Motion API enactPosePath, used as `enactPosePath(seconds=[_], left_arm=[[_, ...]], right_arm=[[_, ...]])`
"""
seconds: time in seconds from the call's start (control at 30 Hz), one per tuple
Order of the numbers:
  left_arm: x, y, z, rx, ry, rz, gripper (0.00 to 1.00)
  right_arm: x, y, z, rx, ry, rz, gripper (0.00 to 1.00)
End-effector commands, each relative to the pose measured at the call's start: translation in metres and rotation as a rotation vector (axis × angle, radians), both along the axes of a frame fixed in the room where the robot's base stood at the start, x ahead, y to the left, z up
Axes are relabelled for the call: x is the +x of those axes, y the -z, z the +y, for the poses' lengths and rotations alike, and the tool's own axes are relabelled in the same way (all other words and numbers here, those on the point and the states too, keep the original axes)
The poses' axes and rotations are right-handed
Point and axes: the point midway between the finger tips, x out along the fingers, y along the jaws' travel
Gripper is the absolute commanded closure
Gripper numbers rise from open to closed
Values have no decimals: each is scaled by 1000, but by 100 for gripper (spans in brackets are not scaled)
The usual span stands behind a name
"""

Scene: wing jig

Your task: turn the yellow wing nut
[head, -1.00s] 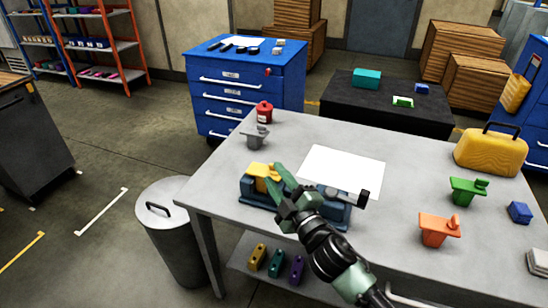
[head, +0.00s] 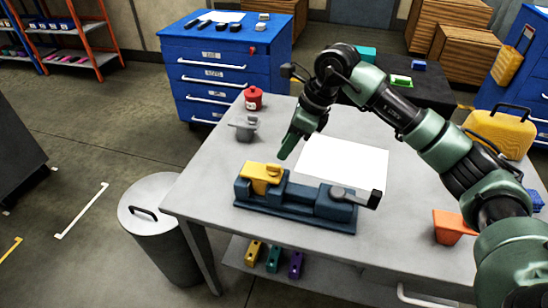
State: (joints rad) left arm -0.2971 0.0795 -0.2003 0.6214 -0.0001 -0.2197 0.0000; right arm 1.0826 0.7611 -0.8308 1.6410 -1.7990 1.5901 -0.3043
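The yellow wing nut (head: 262,174) sits in the left end of a dark blue vise-like jig (head: 318,205) on the grey table. Its raised wing shows on top, and nothing covers it. My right gripper (head: 288,148) is above the table, up and to the right of the wing nut in the picture, apart from it. Its green fingers point down and overlap from this side, so their opening cannot be told. Nothing shows held in them. My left gripper is not in view.
A grey wing-nut-like part (head: 244,128) and a red canister (head: 253,98) stand on the table behind the jig. A white sheet (head: 345,165) lies to the right.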

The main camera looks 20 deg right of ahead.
Motion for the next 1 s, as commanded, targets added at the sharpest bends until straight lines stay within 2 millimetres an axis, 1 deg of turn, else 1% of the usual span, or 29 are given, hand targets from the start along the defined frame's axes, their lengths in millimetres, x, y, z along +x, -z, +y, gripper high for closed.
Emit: enactPosePath(seconds=[0.1, 0.2, 0.4, 0.53, 0.77, 0.8, 0.87, 0.9, 1.0], left_arm=[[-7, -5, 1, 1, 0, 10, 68], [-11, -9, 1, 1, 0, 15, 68], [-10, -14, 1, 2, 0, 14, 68], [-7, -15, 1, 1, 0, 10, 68], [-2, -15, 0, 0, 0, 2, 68], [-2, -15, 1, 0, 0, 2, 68], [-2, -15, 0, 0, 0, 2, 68], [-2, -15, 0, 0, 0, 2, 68], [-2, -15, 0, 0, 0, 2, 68]], right_arm=[[2, 17, 8, 3, -3, 6, 67], [6, 33, 14, 5, -3, 6, 67], [11, 56, 22, 7, -3, 3, 67], [13, 63, 24, 5, -3, 3, 67], [13, 64, 25, 6, -4, 1, 67], [13, 64, 25, 6, -3, 1, 73], [13, 64, 25, 6, -3, 1, 90], [13, 64, 25, 6, -3, 1, 100], [13, 64, 25, 6, -3, 1, 100]])
